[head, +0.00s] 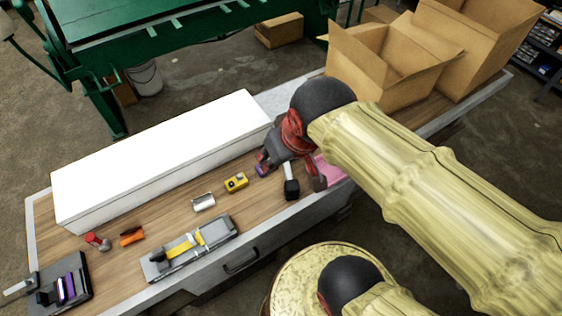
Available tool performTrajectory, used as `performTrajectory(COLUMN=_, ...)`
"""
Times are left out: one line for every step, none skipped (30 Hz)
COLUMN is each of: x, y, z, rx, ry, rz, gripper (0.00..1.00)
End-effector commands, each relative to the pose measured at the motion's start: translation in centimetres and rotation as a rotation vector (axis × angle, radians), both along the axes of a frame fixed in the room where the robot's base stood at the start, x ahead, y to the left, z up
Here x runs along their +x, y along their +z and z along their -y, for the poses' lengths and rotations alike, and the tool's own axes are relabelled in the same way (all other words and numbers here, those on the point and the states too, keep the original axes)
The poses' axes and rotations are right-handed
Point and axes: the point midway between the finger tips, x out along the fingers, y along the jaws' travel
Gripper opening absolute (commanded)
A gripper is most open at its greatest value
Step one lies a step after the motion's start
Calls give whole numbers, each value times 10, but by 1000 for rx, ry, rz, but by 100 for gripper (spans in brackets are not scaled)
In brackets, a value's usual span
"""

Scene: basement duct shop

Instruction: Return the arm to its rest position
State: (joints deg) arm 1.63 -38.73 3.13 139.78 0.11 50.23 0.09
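My arm, in pale yellow ribbed covering, reaches in from the right side of the head view over the workbench (160,207). My gripper (290,172), dark and red, points down over the right half of the bench, and its two fingers look spread apart. A black and white item (291,187) shows between the fingers; I see no finger closed on it. A small purple item (262,170) shows by the left finger. My wrist and forearm hide part of the bench behind them.
A long white box (165,160) lies along the bench's back. In front are a yellow device (236,182), a silver piece (203,202), an orange tool (131,236), a red item (97,242) and a grey tray (190,248). Open cardboard boxes (385,60) stand right; a pink item (328,172) lies by my arm.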

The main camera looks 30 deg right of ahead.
Motion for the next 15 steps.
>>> performTrajectory(x=-10, y=4, z=-4, rx=-2, ry=14, rz=21, gripper=37)
performTrajectory(x=-14, y=6, z=-5, rx=-2, ry=18, rz=27, gripper=37)
performTrajectory(x=-18, y=7, z=-6, rx=-2, ry=24, rz=34, gripper=37)
performTrajectory(x=-21, y=8, z=-7, rx=-3, ry=27, rz=40, gripper=37)
performTrajectory(x=-22, y=8, z=-7, rx=-4, ry=29, rz=43, gripper=37)
performTrajectory(x=-24, y=8, z=-8, rx=-4, ry=30, rz=45, gripper=37)
performTrajectory(x=-25, y=8, z=-8, rx=-4, ry=31, rz=45, gripper=37)
performTrajectory(x=-25, y=8, z=-8, rx=-3, ry=31, rz=45, gripper=37)
performTrajectory(x=-25, y=8, z=-8, rx=-3, ry=31, rz=45, gripper=37)
performTrajectory(x=-25, y=8, z=-8, rx=-3, ry=31, rz=45, gripper=37)
performTrajectory(x=-25, y=8, z=-8, rx=-4, ry=31, rz=45, gripper=37)
performTrajectory(x=-25, y=8, z=-8, rx=-4, ry=31, rz=45, gripper=37)
performTrajectory(x=-25, y=9, z=-8, rx=-4, ry=31, rz=45, gripper=37)
performTrajectory(x=-24, y=8, z=-8, rx=-4, ry=31, rz=45, gripper=37)
performTrajectory(x=-24, y=8, z=-8, rx=-4, ry=31, rz=45, gripper=37)
